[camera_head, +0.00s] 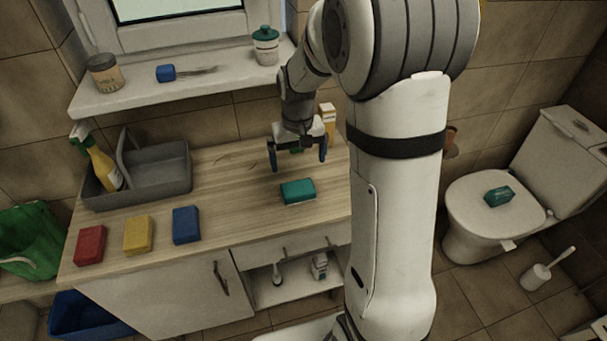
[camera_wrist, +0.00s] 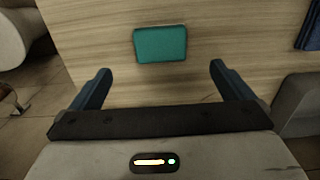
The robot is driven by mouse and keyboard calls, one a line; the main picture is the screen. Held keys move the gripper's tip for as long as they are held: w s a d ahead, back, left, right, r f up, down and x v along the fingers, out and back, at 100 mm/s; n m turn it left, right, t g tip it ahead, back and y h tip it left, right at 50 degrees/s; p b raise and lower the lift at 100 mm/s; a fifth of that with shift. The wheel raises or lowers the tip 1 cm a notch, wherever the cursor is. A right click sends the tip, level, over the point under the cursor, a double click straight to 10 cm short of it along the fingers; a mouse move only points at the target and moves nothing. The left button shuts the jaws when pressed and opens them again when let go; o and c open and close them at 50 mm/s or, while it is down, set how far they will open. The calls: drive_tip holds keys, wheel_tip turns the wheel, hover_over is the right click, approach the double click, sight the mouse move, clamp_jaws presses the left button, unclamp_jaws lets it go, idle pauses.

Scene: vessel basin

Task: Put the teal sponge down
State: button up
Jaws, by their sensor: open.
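The teal sponge (camera_head: 298,191) lies flat on the wooden counter (camera_head: 235,185), near its front edge and to the right of the blue sponge. My gripper (camera_head: 297,160) is above the counter, behind the teal sponge and apart from it, with its fingers spread and nothing between them. In the wrist view the teal sponge (camera_wrist: 160,44) lies beyond the fingertips of my open gripper (camera_wrist: 160,75). A second teal item (camera_head: 499,196) lies on the closed toilet lid.
Red (camera_head: 90,245), yellow (camera_head: 138,235) and blue (camera_head: 186,225) sponges lie along the counter's front left. A grey caddy (camera_head: 160,172) with a spray bottle (camera_head: 105,168) stands behind them. A small box (camera_head: 327,117) stands near the wall. The counter between caddy and teal sponge is clear.

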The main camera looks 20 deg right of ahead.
drive_tip(key=s+r+t, duration=0.1)
drive_tip(key=s+r, duration=0.4)
drive_tip(key=s, duration=0.5)
drive_tip(key=s+r+t, duration=0.2)
drive_tip(key=s+r, duration=0.3)
drive_tip(key=s, duration=0.5)
drive_tip(key=shift+s+a+r, duration=0.2)
drive_tip(key=shift+s+a, duration=0.05)
drive_tip(key=shift+a, duration=0.05)
drive_tip(key=shift+c, duration=0.6)
